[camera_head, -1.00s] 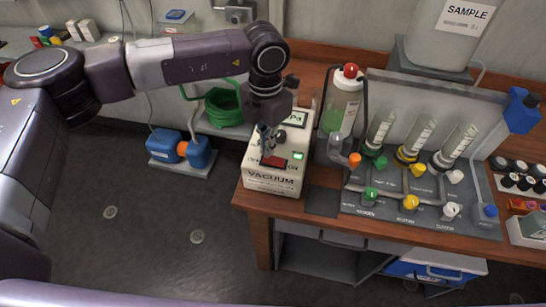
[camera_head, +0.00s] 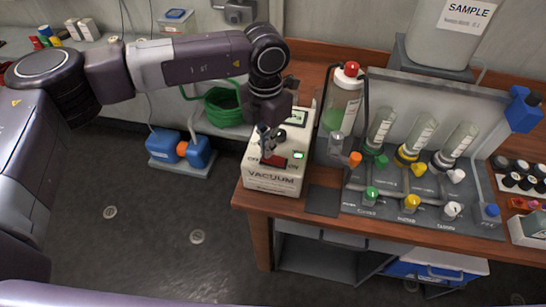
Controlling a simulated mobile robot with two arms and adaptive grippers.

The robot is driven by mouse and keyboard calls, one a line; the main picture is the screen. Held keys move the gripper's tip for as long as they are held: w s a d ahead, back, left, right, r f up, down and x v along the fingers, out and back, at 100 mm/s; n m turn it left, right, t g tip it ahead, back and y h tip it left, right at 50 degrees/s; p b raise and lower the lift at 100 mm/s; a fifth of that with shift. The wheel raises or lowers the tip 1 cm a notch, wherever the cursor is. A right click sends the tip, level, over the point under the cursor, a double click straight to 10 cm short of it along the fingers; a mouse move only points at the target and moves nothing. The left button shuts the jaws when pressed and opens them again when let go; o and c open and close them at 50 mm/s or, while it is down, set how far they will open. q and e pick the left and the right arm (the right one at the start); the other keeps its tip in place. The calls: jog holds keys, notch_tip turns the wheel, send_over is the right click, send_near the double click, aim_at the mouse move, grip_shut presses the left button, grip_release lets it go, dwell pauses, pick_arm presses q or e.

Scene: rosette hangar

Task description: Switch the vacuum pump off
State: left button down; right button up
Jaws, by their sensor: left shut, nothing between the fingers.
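The vacuum pump (camera_head: 274,181) is a cream box with "VACUUM" on its front, standing at the left end of the wooden bench. A red rocker switch (camera_head: 274,161) is on its sloped panel, partly covered by my gripper. A green lamp (camera_head: 299,155) is lit to the right of the switch, and a small display (camera_head: 297,117) shows above. My left gripper (camera_head: 267,154) is shut and empty, pointing down, its fingertips at or just above the switch; I cannot tell if they touch. My right gripper is not in view.

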pick_arm(q)
jog(key=shift+f+b, duration=0.75)
jog(key=shift+f, duration=0.05)
jog(key=shift+r, duration=0.1)
jog(key=shift+r+p, duration=1.2)
jog(key=shift+r, duration=2.25)
